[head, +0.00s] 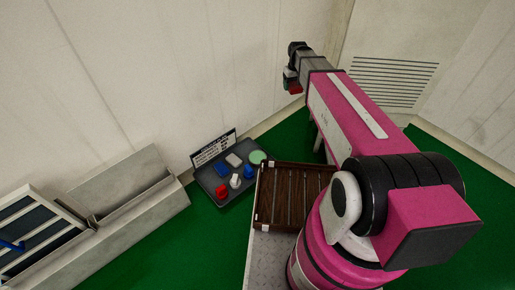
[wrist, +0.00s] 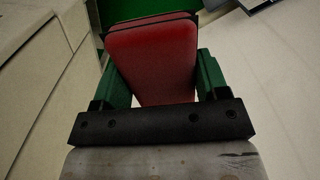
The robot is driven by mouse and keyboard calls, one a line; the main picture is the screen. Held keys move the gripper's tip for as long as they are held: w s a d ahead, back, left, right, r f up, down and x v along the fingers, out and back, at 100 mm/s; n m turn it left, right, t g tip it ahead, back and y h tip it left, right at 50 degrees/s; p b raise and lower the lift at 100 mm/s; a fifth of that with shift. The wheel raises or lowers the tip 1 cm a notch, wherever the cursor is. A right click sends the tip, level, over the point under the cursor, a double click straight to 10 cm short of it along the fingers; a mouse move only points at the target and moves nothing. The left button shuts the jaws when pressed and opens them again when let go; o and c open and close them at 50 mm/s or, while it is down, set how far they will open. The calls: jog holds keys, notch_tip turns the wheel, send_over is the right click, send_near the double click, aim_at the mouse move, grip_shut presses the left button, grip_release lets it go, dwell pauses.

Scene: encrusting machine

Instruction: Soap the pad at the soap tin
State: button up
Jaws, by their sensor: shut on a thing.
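My gripper (wrist: 158,76) is shut on a red pad (wrist: 150,45); its green fingers press on the left and right sides of it in the wrist view. In the head view my gripper (head: 290,76) is at the far end of the raised pink arm, with a bit of the red pad (head: 295,89) under it. A round pale green thing (head: 258,157), perhaps the soap tin, sits at the right edge of a dark tray, well below and left of my gripper. The pad's far face is hidden.
The dark grey tray (head: 224,203) holds red, blue and white items, with a label board (head: 213,148) behind it. A brown slatted rack (head: 291,197) stands right of it. A pale machine (head: 130,190) is at left. Walls rise behind; green floor is open between.

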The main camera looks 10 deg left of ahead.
jog(key=a+f+n, duration=0.2)
jog(key=a+f, duration=0.3)
jog(key=f, duration=0.6)
jog(key=a+f+n, duration=0.1)
jog(key=a+f, duration=0.4)
jog(key=f, duration=0.5)
jog(key=n, duration=0.3)
send_near(257, 157)
jog(key=shift+w+d+f, duration=0.15)
jog(key=shift+f, duration=3.1)
jog(key=shift+f, duration=0.6)
jog(key=shift+r, duration=3.55)
